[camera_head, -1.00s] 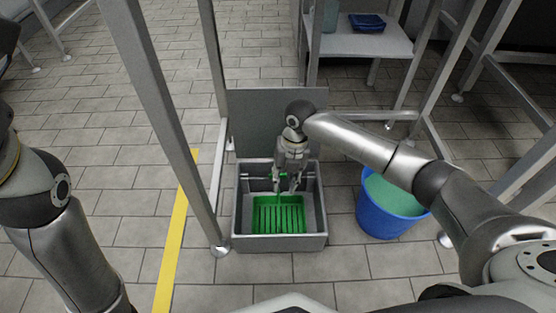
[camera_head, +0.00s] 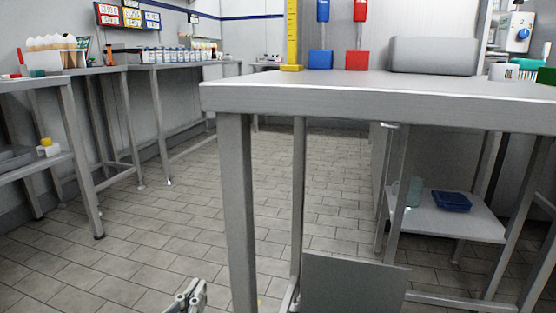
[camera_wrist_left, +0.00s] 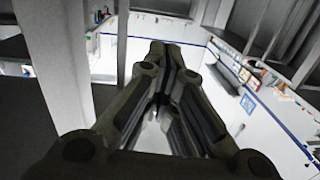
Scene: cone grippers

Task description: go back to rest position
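My left gripper (camera_head: 190,294) shows at the bottom edge of the head view, low over the tiled floor, with only its end in the picture. In the left wrist view its two fingers (camera_wrist_left: 163,52) come together at the tips, with nothing seen between them. It appears shut and empty, away from any object. My right arm and right gripper are out of view.
A grey table (camera_head: 330,95) stands ahead, bearing blue and red items and a grey case (camera_head: 434,55). Its front leg (camera_head: 238,210) is right of my left gripper. A raised grey lid (camera_head: 353,284) shows below. Benches (camera_head: 150,68) line the left; floor between is clear.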

